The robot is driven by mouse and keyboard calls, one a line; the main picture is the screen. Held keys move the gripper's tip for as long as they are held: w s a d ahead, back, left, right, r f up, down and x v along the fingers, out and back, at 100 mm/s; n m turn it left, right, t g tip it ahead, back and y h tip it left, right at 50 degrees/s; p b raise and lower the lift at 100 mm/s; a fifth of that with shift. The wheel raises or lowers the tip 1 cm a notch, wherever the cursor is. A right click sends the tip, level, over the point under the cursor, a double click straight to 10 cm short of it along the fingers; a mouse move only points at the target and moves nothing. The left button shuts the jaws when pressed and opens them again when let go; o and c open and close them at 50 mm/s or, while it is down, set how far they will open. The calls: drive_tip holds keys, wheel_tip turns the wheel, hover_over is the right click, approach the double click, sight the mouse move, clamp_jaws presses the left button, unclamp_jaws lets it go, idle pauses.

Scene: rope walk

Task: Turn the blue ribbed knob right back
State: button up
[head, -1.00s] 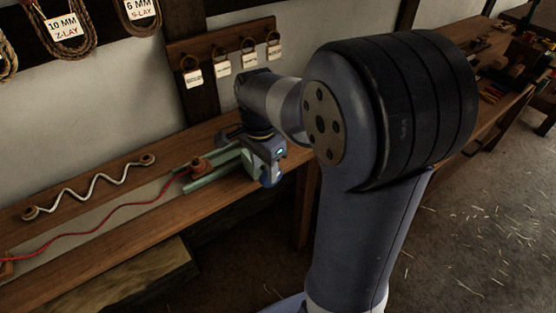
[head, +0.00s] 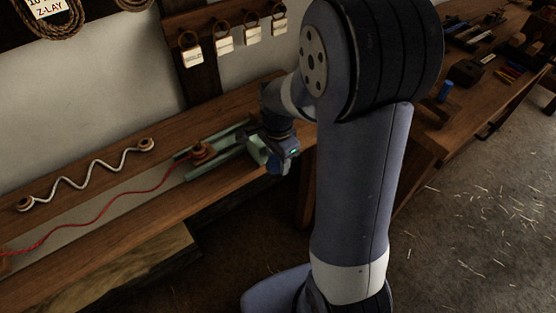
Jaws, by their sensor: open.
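I cannot make out a blue ribbed knob for certain. My gripper (head: 260,151) is at the right end of a pale green slide (head: 208,160) on the bench, beside its green end block. The jaws are open. My gripper's body and wrist cover part of that end, so a knob there may be hidden. Whether the fingers touch anything is too small to tell. A brown wooden post (head: 201,150) stands on the slide, with a red cord (head: 125,198) running left from it. A small blue cylinder (head: 445,91) stands on the bench at the right; I see no ribs on it.
A wavy white rope (head: 85,184) lies between two wooden pegs on the bench (head: 110,243). Tags (head: 224,41) hang on a wall board above. Tools lie on the right bench (head: 425,150). The straw-strewn floor at right is open.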

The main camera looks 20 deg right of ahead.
drive_tip(key=shift+f, duration=0.35)
drive_tip(key=shift+c, duration=0.4)
clamp_jaws()
